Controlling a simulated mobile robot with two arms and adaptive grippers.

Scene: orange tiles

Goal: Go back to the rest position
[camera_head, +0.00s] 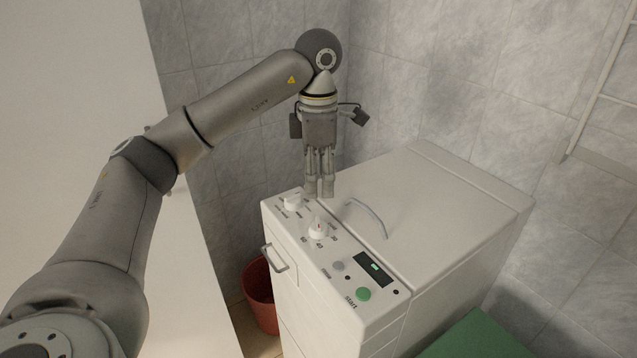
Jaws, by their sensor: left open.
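My left arm comes in from the left. Its gripper (319,191) points straight down above the far left part of the white washing machine (440,210), close to the control panel's knobs. Nothing shows between its fingers, which look near each other from this angle. Whether the fingertips touch the machine top is hard to tell. My right gripper is not in view.
The panel has two white knobs (318,229), a small display (374,267) and a green start button (363,294). A curved handle (368,217) rises from the lid. A red bin (260,295) stands left of the machine, a green surface (475,337) at lower right. Tiled walls (440,70) close the corner.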

